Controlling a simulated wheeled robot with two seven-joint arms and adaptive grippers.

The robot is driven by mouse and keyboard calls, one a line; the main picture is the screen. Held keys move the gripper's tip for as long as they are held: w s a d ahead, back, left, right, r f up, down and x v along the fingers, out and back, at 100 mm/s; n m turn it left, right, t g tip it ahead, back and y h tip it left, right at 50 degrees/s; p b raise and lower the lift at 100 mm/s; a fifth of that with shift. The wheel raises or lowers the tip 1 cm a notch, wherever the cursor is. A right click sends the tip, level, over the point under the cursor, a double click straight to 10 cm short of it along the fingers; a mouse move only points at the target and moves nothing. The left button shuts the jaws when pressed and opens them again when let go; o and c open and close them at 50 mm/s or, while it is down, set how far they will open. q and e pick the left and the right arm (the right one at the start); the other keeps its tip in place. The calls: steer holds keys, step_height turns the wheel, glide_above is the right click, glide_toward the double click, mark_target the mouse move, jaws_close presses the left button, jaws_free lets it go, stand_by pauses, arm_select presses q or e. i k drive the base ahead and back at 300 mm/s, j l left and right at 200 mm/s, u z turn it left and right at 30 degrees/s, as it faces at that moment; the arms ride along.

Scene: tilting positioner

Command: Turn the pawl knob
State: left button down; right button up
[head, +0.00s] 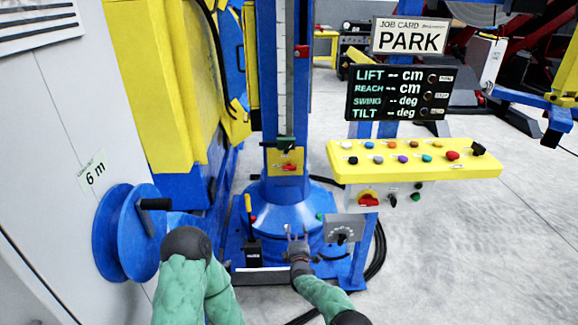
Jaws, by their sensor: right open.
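I cannot tell for certain which part is the pawl knob. A small red knob (289,166) sits on a yellow plate on the blue column. A grey plate with a dark dial knob (343,236) stands low, right of the column base. My right gripper (297,234) is open in front of the blue column base (285,208), just left of the grey plate. Its fingers point away from me and seem empty. My left arm shows at lower left, but its gripper is not visible.
A yellow button console (420,162) stands at right, under a dark readout panel (398,94) and a PARK job card (410,36). A blue crank wheel (125,232) is at left. A short yellow lever (248,204) stands on the base. Black cable lies at the base's right.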

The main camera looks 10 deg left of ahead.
mark_target(289, 167)
steer(key=i+j, duration=0.25)
steer(key=i, duration=0.25)
steer(key=i+j, duration=0.2)
steer(key=i, duration=0.35)
steer(key=i+l, duration=0.1)
steer(key=i, duration=0.35)
